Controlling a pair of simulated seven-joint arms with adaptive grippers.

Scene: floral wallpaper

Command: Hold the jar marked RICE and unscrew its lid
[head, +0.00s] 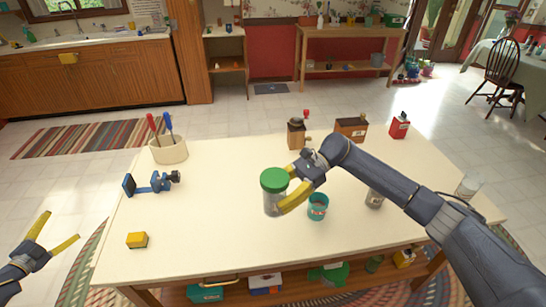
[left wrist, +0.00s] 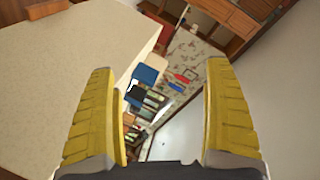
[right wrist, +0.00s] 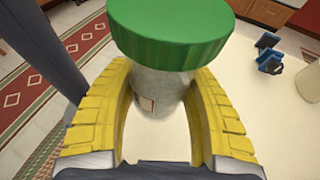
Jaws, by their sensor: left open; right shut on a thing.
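A clear jar (head: 273,203) with a green lid (head: 274,179) stands upright near the middle of the table. My right gripper (head: 288,192) is shut on the jar's body, below the lid. In the right wrist view the jar (right wrist: 158,95) sits between both yellow fingers, with the green lid (right wrist: 170,32) above them. A corner of a label shows, but no writing is readable, so I cannot confirm it says RICE. My left gripper (head: 60,232) is open and empty, off the table's left side. In the left wrist view its fingers (left wrist: 163,120) are wide apart.
A yellow block (head: 137,240), a blue vise (head: 152,183) and a crock (head: 168,150) with screwdrivers are on the left. The table (head: 210,230) is clear left of the jar.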

